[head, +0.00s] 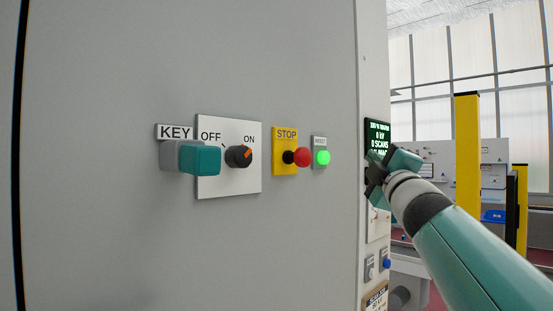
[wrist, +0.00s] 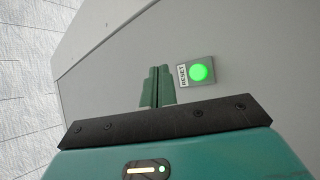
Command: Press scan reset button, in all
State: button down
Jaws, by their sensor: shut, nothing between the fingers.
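The lit green reset button (head: 322,157) sits on a small grey plate marked RESET, on the grey cabinet front right of the yellow STOP plate. It also shows in the wrist view (wrist: 199,72), bright green beside its label. My gripper (head: 373,160) is to the right of the button in the head view, in front of part of the dark screen. In the wrist view my gripper's fingers (wrist: 158,72) are shut together and empty, left of the RESET plate. They appear apart from the button.
The red STOP button (head: 302,157), ON/OFF knob (head: 238,156) and teal KEY block (head: 200,159) stick out to the left. A dark screen (head: 377,135) with green text is at the right. Yellow posts (head: 467,150) stand behind.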

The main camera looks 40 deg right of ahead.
jog(key=shift+d, duration=0.1)
send_near(328, 155)
jog(key=shift+w+d+r, duration=0.75)
jog(key=shift+d, duration=0.25)
jog(key=shift+w+d+r, duration=0.75)
jog(key=shift+d, duration=0.25)
dwell(0.7)
jog(key=shift+w, duration=0.4)
jog(key=shift+w+a, duration=0.15)
jog(key=shift+w, duration=0.45)
dwell(0.7)
jog(key=shift+s, duration=0.95)
jog(key=shift+s+d, duration=0.2)
jog(key=shift+s, duration=1.05)
jog(key=shift+s+d, duration=0.15)
jog(key=shift+s, duration=1.1)
